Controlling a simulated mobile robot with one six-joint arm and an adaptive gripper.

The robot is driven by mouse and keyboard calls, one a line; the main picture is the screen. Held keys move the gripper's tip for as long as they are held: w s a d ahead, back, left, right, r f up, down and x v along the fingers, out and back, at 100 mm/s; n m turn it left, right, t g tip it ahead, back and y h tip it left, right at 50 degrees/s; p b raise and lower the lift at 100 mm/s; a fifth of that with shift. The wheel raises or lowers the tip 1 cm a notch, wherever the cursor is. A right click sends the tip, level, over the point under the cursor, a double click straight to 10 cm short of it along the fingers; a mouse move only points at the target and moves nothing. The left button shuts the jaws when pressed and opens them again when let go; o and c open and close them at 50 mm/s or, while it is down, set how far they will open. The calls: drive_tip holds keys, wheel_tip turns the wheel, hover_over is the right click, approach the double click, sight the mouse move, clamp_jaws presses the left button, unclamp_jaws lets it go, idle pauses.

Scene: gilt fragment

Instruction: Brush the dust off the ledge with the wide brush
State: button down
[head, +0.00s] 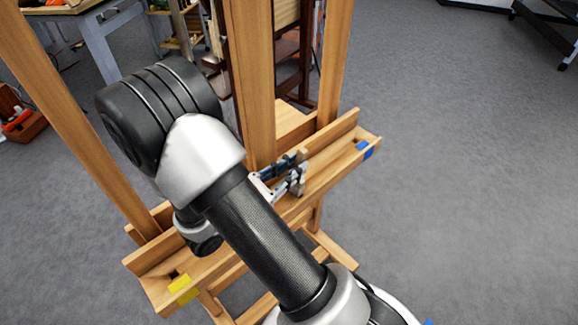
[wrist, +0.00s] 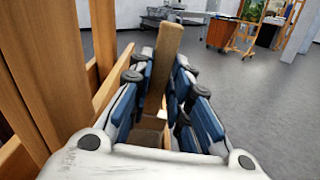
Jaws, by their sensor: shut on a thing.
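The ledge (head: 330,171) is the wooden tray of an easel, running from lower left to upper right in the head view. It has a yellow mark (head: 183,288) at its left end and a blue mark (head: 365,150) at its right end. My gripper (head: 287,178) is over the ledge's right half, shut on the brush. The brush's brown handle (wrist: 166,58) stands up between the blue-padded fingers (wrist: 160,82) in the wrist view. Its bristles are hidden, so I cannot tell whether they touch the ledge. I cannot make out dust; a small dark patch lies beside each mark.
The easel's upright posts (head: 250,80) rise close behind the ledge, and a wooden post also stands close at left in the wrist view (wrist: 102,35). A grey table (head: 95,30) is at the back left. Open grey floor (head: 470,200) lies to the right.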

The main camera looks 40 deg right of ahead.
sight(303, 160)
drive_tip(key=shift+w+d, duration=0.15)
drive_tip(key=shift+d, duration=1.65)
drive_tip(key=shift+r, duration=0.15)
wheel_tip(303, 160, up, 9)
drive_tip(key=p, duration=0.8)
drive_tip(key=shift+d, duration=0.1)
